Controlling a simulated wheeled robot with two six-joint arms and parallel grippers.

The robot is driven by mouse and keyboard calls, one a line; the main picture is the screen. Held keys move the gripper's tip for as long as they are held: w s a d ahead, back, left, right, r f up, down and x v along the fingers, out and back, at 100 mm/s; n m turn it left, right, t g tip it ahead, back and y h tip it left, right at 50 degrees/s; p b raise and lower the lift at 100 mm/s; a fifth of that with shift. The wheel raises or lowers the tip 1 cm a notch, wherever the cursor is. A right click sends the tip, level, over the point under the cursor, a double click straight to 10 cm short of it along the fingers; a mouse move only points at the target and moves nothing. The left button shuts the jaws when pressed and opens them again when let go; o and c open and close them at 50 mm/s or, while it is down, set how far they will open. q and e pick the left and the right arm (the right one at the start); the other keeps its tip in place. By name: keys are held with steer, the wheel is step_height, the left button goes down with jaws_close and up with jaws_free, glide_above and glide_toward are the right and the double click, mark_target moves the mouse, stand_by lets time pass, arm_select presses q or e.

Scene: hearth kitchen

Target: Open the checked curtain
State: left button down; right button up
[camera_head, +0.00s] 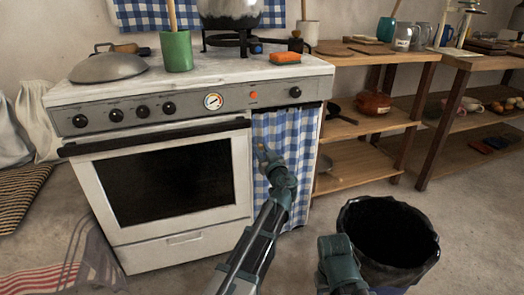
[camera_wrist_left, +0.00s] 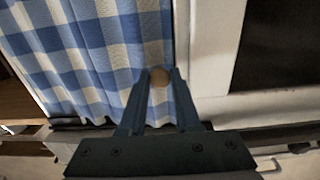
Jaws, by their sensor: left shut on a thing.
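The blue-and-white checked curtain (camera_head: 293,135) hangs in folds over the opening to the right of the oven, below the stove top. It covers the opening nearly from side to side. My left gripper (camera_head: 263,153) is at the curtain's left edge, close to the oven.
The white oven (camera_head: 170,240) with its dark handle bar (camera_head: 150,137) stands left of the curtain. A dark bin (camera_head: 350,215) stands on the floor at the right front. Wooden shelves (camera_head: 355,180) stand to the right. An orange sponge (camera_head: 285,57) lies on the stove top.

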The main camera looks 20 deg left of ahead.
stand_by(0.4)
arm_select(q)
steer(key=w+d, duration=0.2)
steer(key=d, duration=0.2)
steer(key=w+d, duration=0.3)
steer(key=d, duration=0.1)
steer(key=w+d, duration=0.3)
steer(key=d, duration=0.1)
steer(key=shift+w, duration=0.15)
steer(key=c, duration=0.6)
jaws_free()
